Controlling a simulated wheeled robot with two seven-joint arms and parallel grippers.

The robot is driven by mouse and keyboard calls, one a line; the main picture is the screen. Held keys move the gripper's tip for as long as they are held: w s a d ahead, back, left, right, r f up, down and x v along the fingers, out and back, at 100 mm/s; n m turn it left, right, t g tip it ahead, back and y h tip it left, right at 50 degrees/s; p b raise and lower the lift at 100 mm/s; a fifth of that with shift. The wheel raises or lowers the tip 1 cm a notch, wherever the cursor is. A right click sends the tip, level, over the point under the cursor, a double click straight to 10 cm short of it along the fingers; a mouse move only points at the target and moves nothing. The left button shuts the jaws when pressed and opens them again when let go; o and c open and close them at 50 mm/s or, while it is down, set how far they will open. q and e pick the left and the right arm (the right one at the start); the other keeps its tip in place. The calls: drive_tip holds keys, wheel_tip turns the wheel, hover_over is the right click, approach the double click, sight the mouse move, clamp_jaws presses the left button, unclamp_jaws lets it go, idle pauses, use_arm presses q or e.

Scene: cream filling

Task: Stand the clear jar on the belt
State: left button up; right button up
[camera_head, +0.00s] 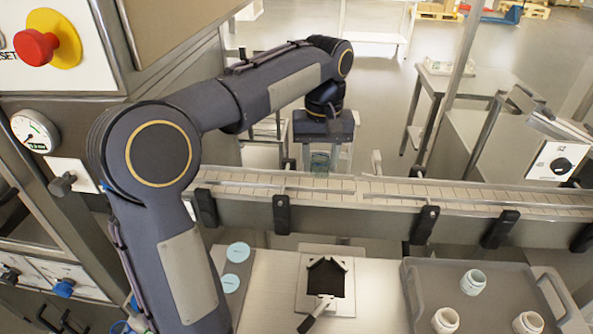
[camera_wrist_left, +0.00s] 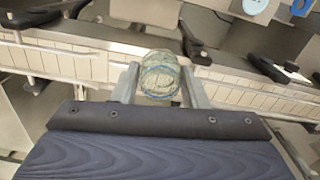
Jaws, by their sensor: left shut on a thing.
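The clear jar (camera_head: 320,160) is between the fingers of my left gripper (camera_head: 323,152), at the conveyor belt (camera_head: 400,189) in the head view. In the left wrist view the see-through jar (camera_wrist_left: 160,73) is gripped between the two grey fingers of my left gripper (camera_wrist_left: 160,85), with the belt (camera_wrist_left: 75,64) behind it. The jar looks roughly upright in the head view. I cannot tell whether its base touches the belt. My right gripper is in neither view.
A grey tray (camera_head: 414,292) with several white jars, one of them a white jar (camera_head: 473,281), is at the lower right. Two pale blue lids (camera_head: 238,252) lie left of a dark square fixture (camera_head: 326,277). Rails and black clamps (camera_head: 281,214) line the belt.

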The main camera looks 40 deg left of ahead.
use_arm(q)
drive_tip(key=w+a+f, duration=0.3)
drive_tip(key=a+f, duration=0.1)
drive_tip(key=a, duration=0.5)
hover_over(281, 175)
drive_tip(key=s+d, duration=0.2)
drive_tip(key=f, duration=0.2)
drive_tip(key=f+p, duration=0.1)
drive_tip(key=f, duration=0.1)
drive_tip(key=shift+d+f, duration=0.2)
drive_tip(key=shift+f, duration=0.15)
drive_tip(key=shift+a+f, duration=0.15)
drive_tip(key=shift+f, duration=0.05)
drive_tip(key=f, duration=0.3)
drive_tip(key=shift+a+f, duration=0.2)
drive_tip(key=shift+a, duration=0.1)
drive_tip(key=shift+f, duration=0.2)
drive_tip(key=shift+f+b, duration=0.3)
drive_tip(key=shift+f, duration=0.1)
drive_tip(key=o, duration=0.9)
drive_tip(key=shift+r, duration=0.1)
drive_tip(key=shift+o, duration=0.2)
